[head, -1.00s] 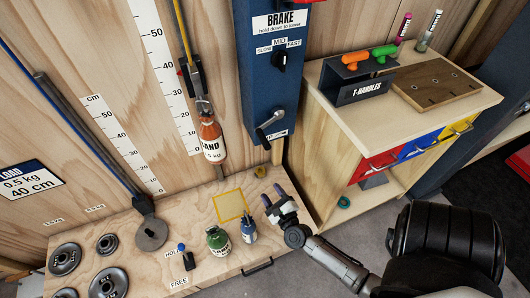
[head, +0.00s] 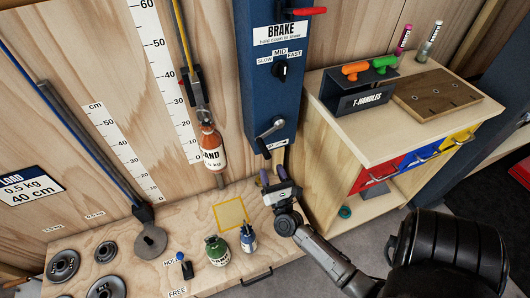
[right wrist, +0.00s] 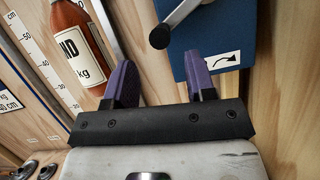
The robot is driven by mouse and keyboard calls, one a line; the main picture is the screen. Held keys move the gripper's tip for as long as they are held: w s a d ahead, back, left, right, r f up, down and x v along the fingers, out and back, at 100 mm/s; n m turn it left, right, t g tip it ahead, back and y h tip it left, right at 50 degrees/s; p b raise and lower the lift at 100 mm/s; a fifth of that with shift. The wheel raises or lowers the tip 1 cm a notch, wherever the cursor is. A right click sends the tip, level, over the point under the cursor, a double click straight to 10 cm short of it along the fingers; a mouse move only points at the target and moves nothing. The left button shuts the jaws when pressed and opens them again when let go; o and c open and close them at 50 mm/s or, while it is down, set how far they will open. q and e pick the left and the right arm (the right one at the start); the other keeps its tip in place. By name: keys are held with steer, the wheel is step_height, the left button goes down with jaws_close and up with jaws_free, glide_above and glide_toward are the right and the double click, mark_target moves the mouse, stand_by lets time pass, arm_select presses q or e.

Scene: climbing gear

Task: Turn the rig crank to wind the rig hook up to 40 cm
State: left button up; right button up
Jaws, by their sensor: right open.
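The rig crank (head: 268,133) is a metal arm with a dark knob on the front of the blue rig post (head: 272,60). Its knob (right wrist: 160,36) shows at the top of the right wrist view. My right gripper (head: 273,176) is open and empty, just below the crank. Its purple fingers (right wrist: 161,82) point up towards the knob, apart from it. The rig hook (head: 204,113) is small and partly hidden at the neck of an orange sand bottle (head: 212,150). The bottle hangs low beside the cm scale (head: 170,80). My left gripper is out of view.
The red brake lever (head: 304,11) sticks out above the crank. A T-handle cabinet (head: 330,150) stands close on the right. The wooden bench (head: 200,195) below holds weights, a green bottle (head: 217,250) and a blue bottle (head: 248,238). A yellow square (head: 231,214) is bare.

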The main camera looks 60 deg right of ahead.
mark_target(262, 144)
steer(key=x, duration=0.7)
steer(key=shift+w+d+r, duration=0.1)
steer(key=shift+w+d, duration=0.05)
steer(key=shift+d, duration=0.15)
steer(key=shift+c, duration=0.5)
jaws_close()
steer(key=shift+a, duration=0.1)
